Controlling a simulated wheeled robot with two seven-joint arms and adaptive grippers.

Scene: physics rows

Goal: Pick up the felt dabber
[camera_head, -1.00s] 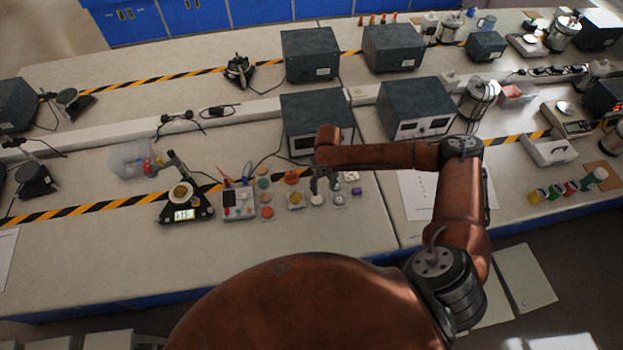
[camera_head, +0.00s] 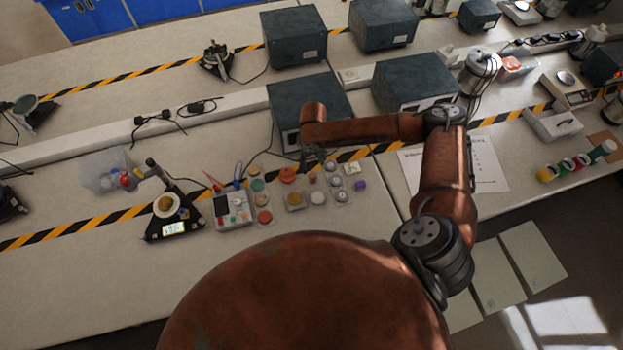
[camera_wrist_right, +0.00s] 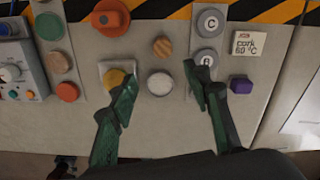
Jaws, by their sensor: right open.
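A pale round piece (camera_wrist_right: 160,83), which I take to be the felt dabber, stands on the bench in the right wrist view. It also shows in the head view (camera_head: 318,197). My right gripper (camera_wrist_right: 161,88) is open and empty, its dark green fingers spread to either side of the piece in the picture. I cannot tell how high the fingers are above it. In the head view my right gripper (camera_head: 312,156) is small and dark, behind the row of small pieces. My left gripper is not in view.
Close by are a yellow-topped piece (camera_wrist_right: 115,78), a wooden piece (camera_wrist_right: 163,46), lettered grey pieces (camera_wrist_right: 208,58), a purple block (camera_wrist_right: 241,85) and an orange-red knob (camera_wrist_right: 110,18). A meter (camera_head: 232,208) stands left. The bench in front (camera_head: 180,275) is clear.

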